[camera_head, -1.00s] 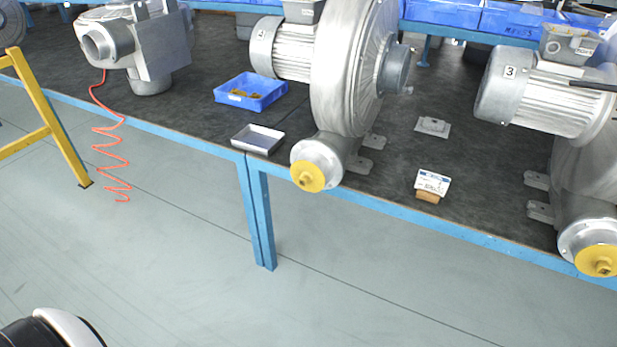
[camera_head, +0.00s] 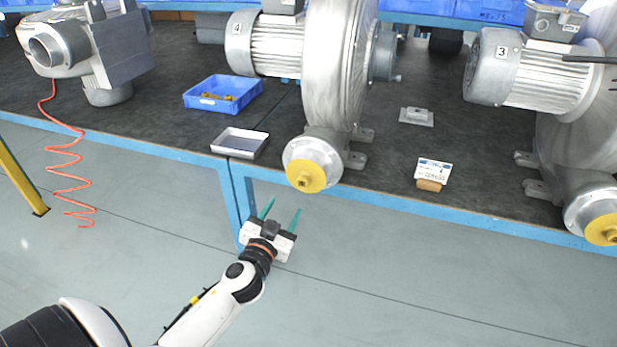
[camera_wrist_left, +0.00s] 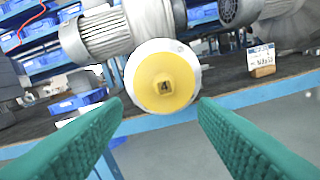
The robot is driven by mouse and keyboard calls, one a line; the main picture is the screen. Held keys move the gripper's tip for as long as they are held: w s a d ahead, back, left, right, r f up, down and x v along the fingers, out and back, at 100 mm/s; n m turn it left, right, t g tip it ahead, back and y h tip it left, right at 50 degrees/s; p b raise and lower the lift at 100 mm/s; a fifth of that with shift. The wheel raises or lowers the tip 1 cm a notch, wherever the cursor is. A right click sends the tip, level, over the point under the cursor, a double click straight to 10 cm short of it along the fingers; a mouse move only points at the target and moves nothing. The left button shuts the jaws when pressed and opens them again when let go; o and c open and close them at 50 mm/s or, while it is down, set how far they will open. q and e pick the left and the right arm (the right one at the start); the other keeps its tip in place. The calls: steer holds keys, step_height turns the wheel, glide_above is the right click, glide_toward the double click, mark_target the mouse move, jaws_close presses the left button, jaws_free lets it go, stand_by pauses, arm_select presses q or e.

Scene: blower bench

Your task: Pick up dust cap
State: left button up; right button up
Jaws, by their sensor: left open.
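A yellow dust cap (camera_head: 306,176) with a raised square middle sits on the round outlet of blower 4 (camera_head: 330,70) at the bench edge. My left gripper (camera_head: 282,212) is open and empty, in front of the bench, a little below and left of this cap. Its green fingers (camera_wrist_left: 160,125) lie to either side below the cap in the wrist view, apart from it. A second yellow cap (camera_head: 602,229) sits on the outlet of blower 3 at the far right. My right gripper is not in view.
A silver tray (camera_head: 240,143) and a blue bin (camera_head: 222,94) with yellowish parts stand left of blower 4. A white card on a wooden block (camera_head: 431,175) stands to its right. An orange coiled hose (camera_head: 70,165) hangs at left. The floor before the bench is clear.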

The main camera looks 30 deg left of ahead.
mark_target(302, 183)
arm_select(q)
steer(key=x, duration=0.3)
steer(key=p+x, duration=0.1)
steer(key=x, duration=0.7)
steer(key=shift+w+d+f, duration=0.1)
steer(key=shift+d+f, duration=0.1)
steer(key=shift+d, duration=0.15)
steer(key=shift+w, duration=0.15)
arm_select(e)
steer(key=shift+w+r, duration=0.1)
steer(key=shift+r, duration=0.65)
arm_select(q)
steer(key=shift+c, duration=0.5)
steer(key=c, duration=0.9)
jaws_close()
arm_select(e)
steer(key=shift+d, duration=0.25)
